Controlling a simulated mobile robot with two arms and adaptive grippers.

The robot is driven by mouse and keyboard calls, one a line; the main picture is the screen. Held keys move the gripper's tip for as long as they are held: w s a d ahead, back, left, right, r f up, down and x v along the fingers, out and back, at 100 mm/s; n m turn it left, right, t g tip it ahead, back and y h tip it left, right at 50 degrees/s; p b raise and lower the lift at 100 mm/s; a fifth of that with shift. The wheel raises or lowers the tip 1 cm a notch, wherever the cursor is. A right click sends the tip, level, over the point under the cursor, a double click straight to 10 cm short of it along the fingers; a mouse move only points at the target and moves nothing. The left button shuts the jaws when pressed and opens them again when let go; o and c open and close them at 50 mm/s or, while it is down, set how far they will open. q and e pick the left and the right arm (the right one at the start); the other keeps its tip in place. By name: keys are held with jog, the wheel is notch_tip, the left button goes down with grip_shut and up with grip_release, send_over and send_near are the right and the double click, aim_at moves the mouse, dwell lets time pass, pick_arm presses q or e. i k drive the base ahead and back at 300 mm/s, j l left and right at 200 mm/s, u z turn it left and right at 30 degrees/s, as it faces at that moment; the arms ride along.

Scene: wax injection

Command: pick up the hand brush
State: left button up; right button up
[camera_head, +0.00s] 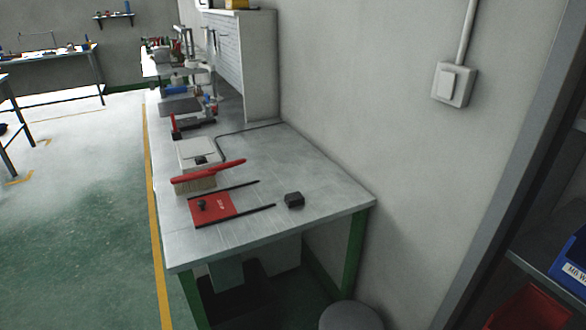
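The hand brush (208,173) lies on the grey workbench (300,170), left of the bench's middle. It has a long red handle pointing up and to the right, and pale bristles (196,186) facing the front. It sits just behind a red plate or booklet (213,207) and in front of a white flat device (198,151). Neither of my grippers shows in the head view.
Two thin black rods (238,184) lie beside the red plate, and a small black block (294,200) is to the right. Tools and clamps (193,125) crowd the bench's far end. A wall borders the bench's right side.

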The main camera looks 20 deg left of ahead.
aim_at(209, 171)
jog(key=i+j+z, duration=0.15)
jog(key=j+z, duration=0.2)
jog(key=j, duration=0.3)
jog(key=j+z, duration=0.35)
jog(key=j, duration=0.25)
jog(key=j+z, duration=0.35)
jog(key=j, duration=0.35)
